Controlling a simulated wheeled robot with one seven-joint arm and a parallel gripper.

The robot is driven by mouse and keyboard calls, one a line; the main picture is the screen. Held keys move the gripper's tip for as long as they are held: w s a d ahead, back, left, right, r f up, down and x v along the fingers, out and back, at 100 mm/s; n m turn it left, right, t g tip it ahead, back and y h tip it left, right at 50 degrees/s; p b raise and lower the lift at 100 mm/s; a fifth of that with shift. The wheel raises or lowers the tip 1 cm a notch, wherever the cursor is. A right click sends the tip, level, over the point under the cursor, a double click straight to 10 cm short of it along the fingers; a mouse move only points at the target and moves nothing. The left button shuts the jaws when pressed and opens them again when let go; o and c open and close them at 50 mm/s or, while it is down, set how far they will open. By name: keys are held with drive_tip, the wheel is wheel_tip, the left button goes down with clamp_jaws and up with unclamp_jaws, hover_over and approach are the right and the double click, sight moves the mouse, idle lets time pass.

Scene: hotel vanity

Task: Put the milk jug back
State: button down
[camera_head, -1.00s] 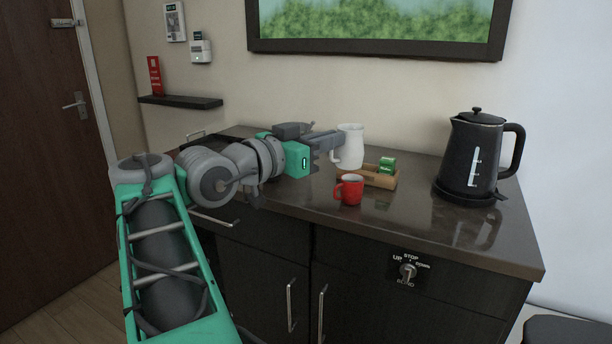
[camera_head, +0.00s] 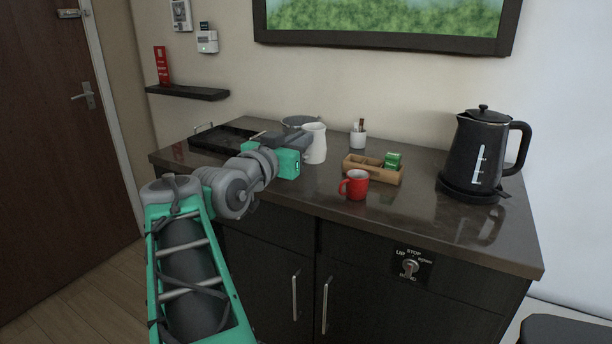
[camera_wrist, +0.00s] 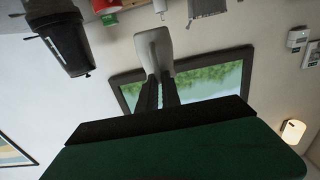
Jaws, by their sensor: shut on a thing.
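The white milk jug (camera_head: 315,143) is at the middle back of the dark counter, left of the wooden box and the red mug. My gripper (camera_wrist: 158,84) is shut on the jug, which also shows at the fingertips in the wrist view (camera_wrist: 154,48). I cannot tell whether the jug's base touches the counter.
A black tray (camera_head: 222,140) lies at the counter's back left, with a round grey item (camera_head: 300,120) behind the jug. A white cup with sticks (camera_head: 358,140), wooden box (camera_head: 372,173) with green packets (camera_head: 393,160), red mug (camera_head: 354,186) and black kettle (camera_head: 478,155) stand rightward.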

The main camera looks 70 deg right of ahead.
drive_tip(key=w+d+f, duration=0.1)
drive_tip(key=d+f, duration=0.2)
drive_tip(key=f, duration=0.1)
drive_tip(key=w+d+f+b, duration=0.1)
drive_tip(key=w+d+f, duration=0.1)
drive_tip(key=d+f, duration=0.2)
drive_tip(key=w+d+f, duration=0.1)
drive_tip(key=d+f, duration=0.3)
drive_tip(key=shift+w+d+b, duration=0.1)
drive_tip(key=shift+w+b, duration=0.1)
drive_tip(key=shift+b, duration=0.1)
drive_tip(key=shift+f, duration=0.3)
drive_tip(key=c, duration=1.5)
unclamp_jaws()
drive_tip(key=shift+c, duration=0.2)
drive_tip(key=shift+r, duration=0.1)
